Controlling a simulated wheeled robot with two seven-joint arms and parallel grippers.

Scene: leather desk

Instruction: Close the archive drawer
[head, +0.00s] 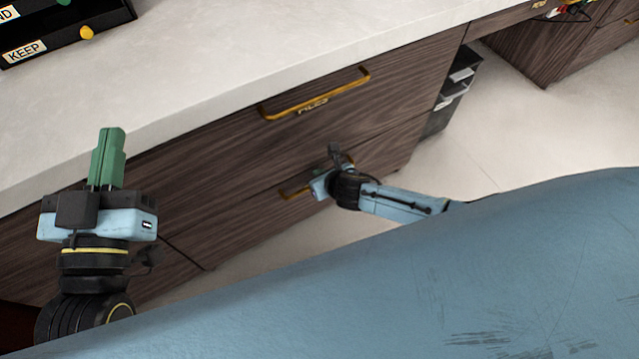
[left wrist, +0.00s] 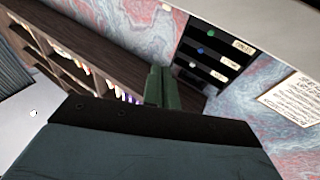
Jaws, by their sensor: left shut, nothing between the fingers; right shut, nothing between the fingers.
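A dark wood drawer front (head: 235,135) with a yellow handle (head: 315,93) and a label reading FILES is below the pale desktop in the head view. A lower drawer front (head: 250,222) has a yellow handle (head: 290,192), partly hidden by my right gripper. No label reading archive is legible, and I cannot tell whether the lower front stands slightly out. My right gripper (head: 338,152) is shut at the lower front, beside its handle; contact is unclear. My left gripper (head: 112,135) is shut and empty, left of the drawers; its green fingers show in the left wrist view (left wrist: 160,78).
The pale desktop (head: 220,60) overhangs the drawers. A black organizer (head: 75,30) with a KEEP label stands at its far left. A dark bin (head: 452,95) is right of the drawers. The left wrist view shows a bookshelf (left wrist: 85,45).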

